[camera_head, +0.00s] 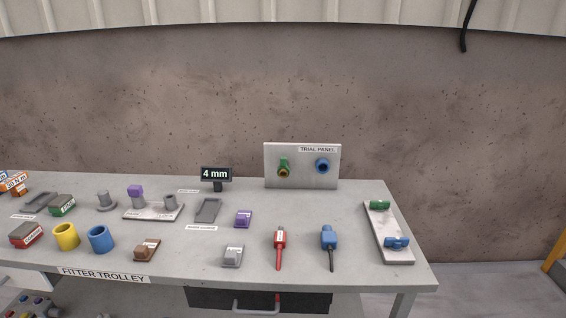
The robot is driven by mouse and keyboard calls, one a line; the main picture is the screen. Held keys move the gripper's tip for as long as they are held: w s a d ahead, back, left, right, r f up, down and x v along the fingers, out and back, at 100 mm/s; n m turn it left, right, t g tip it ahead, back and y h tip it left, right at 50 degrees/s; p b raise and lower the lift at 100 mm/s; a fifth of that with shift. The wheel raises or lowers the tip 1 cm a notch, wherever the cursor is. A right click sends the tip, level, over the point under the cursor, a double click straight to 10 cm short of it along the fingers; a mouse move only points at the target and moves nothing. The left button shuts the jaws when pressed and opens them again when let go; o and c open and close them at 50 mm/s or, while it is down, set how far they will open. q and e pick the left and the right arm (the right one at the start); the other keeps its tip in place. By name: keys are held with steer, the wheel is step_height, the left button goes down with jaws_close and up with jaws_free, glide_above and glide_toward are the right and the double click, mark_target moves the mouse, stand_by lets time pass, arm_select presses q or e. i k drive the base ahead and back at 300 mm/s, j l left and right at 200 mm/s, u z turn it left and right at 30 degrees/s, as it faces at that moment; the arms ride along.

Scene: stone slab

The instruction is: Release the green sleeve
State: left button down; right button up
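A green ring-shaped fitting with a yellowish-brown round centre (284,168) sits on the left of the upright trial panel (302,181). A small green part stands up at its top. A second green piece (380,205) lies at the far end of a light plate (386,228) on the right of the table. I cannot tell which of these two is the green sleeve. Neither of my grippers shows in the head view, and nothing is seen touching either green piece.
A blue round fitting (323,166) is on the panel's right. A blue piece (396,242) lies at the plate's near end. Red (279,238) and blue (329,237) cabled connectors lie in front. Yellow (66,236) and blue (100,239) cups stand left. A display (216,174) reads 4 mm.

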mark_target(283, 159)
steer(key=i+l, duration=0.15)
steer(key=i, duration=0.25)
steer(key=i+l, duration=0.2)
steer(key=i, duration=0.2)
